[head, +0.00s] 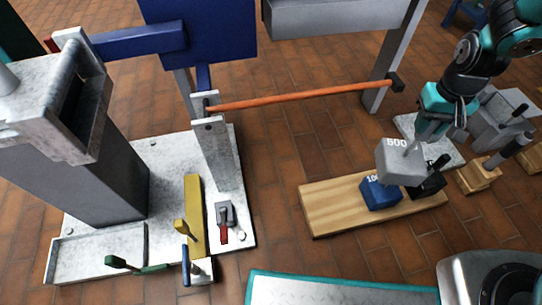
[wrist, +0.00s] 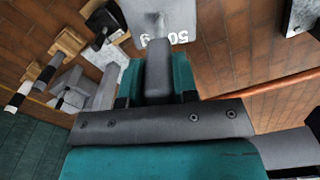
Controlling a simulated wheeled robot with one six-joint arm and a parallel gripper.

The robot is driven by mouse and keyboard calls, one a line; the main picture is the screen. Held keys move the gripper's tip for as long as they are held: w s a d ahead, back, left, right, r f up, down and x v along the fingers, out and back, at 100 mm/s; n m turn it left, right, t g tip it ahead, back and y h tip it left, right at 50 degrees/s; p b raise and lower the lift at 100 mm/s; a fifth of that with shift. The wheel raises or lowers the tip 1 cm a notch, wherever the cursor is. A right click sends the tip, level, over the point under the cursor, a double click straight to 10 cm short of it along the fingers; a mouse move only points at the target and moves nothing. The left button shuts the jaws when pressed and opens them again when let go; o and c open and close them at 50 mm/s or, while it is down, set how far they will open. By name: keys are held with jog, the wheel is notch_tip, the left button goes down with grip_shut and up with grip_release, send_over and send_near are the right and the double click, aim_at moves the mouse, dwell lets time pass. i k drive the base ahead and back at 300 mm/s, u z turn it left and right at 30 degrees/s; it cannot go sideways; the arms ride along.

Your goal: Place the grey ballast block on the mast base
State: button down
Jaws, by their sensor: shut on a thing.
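The grey ballast block (head: 402,163), marked 500, hangs from my gripper (head: 427,128) at the right of the head view. My gripper is shut on the stem on top of it. The block overlaps the blue block and the black block in the picture and seems to be held above the wooden board. In the wrist view the grey block (wrist: 170,18) shows at the top, beyond my gripper (wrist: 158,55). The pale base plate (head: 170,160) with the mast post stands at the left of the head view, well apart from the block.
The wooden board (head: 325,207) carries a blue block (head: 380,193) and a black block (head: 432,186). An orange bar (head: 300,96) spans from the mast post to a grey upright. A yellow bar (head: 193,210) and several coloured handles lie on the plate. Brick floor separates plate and board.

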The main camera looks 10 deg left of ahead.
aim_at(77, 259)
jog(key=z, duration=2.25)
jog(key=k, duration=2.5)
jog(key=u, duration=2.9)
